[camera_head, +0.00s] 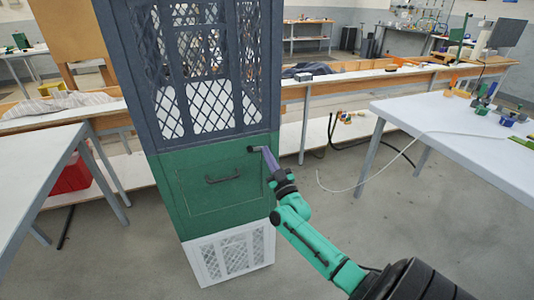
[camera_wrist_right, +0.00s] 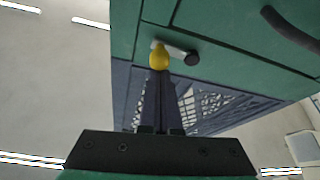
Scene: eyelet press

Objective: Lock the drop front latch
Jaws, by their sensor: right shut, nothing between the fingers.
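The drop front (camera_head: 215,185) is a green panel with a dark bar handle (camera_head: 222,179) in the cabinet's middle; it looks closed. Its small latch (camera_head: 254,149) is at the panel's upper right, lying about level with its dark knob to the left. In the right wrist view the latch (camera_wrist_right: 177,51) shows as a pale bar with a dark end. My right gripper (camera_head: 267,155) is shut and empty, its tips at the latch's right end. A yellow rounded piece (camera_wrist_right: 159,57) shows at the fingertips, overlapping the latch; I cannot tell if they touch. My left gripper is out of view.
The tall cabinet has a dark blue lattice section (camera_head: 185,130) above and a white lattice base (camera_head: 203,263). A white table (camera_head: 440,115) stands to the right, another (camera_head: 35,160) to the left. A long workbench (camera_head: 345,75) runs behind.

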